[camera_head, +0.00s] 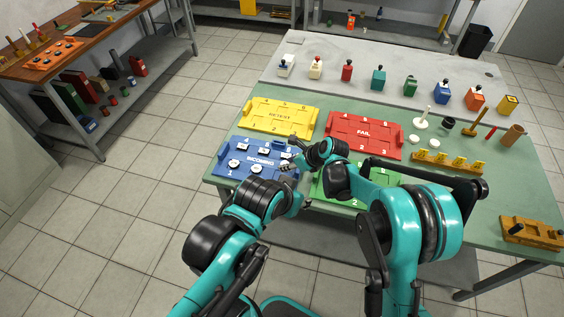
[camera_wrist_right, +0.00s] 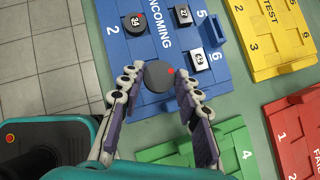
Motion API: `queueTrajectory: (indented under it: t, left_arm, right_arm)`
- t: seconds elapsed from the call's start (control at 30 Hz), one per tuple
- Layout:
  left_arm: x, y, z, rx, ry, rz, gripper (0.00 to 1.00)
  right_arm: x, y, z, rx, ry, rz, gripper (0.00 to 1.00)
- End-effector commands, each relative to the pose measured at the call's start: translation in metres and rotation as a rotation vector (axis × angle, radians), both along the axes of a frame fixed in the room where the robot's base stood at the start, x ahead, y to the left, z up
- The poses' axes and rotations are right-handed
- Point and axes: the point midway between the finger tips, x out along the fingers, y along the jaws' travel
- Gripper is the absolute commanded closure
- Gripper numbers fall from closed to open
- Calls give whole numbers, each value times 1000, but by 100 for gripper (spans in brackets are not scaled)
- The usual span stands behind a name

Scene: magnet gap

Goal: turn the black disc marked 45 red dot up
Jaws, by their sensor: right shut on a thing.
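A black disc (camera_wrist_right: 157,76) is between the fingers of my right gripper (camera_wrist_right: 157,80), over the blue INCOMING tray (camera_wrist_right: 222,85). Its red dot is near its right edge in the wrist view, and I can read no number on it. The right gripper is shut on this disc. In the head view the right gripper (camera_head: 288,166) is at the blue tray's (camera_head: 200,171) right side, and the disc cannot be made out there. My left arm reaches in close by; its fingers cannot be clearly made out.
Yellow (camera_head: 281,117), red (camera_head: 363,135) and green (camera_head: 333,190) trays lie close by.

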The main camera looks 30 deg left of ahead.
Motion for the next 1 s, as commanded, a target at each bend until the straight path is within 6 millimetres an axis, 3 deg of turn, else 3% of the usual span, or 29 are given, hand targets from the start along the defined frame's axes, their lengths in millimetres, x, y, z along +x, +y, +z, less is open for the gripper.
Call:
queueTrajectory:
  t: [0.07, 0.2, 0.67, 1.0]
  left_arm:
    - [0, 0, 1, 0, 0, 0, 60]
    - [0, 0, 1, 0, 0, 0, 60]
    - [0, 0, 0, 0, 0, 0, 60]
    - [0, 0, -20, 0, 0, 0, 60]
  right_arm:
    - [-6, 15, -2, 28, -8, -28, 97]
    - [-9, 24, -3, 46, -13, -51, 97]
    - [-8, 21, -1, 41, 3, -45, 97]
    - [-9, 21, -26, 40, 1, -44, 97]
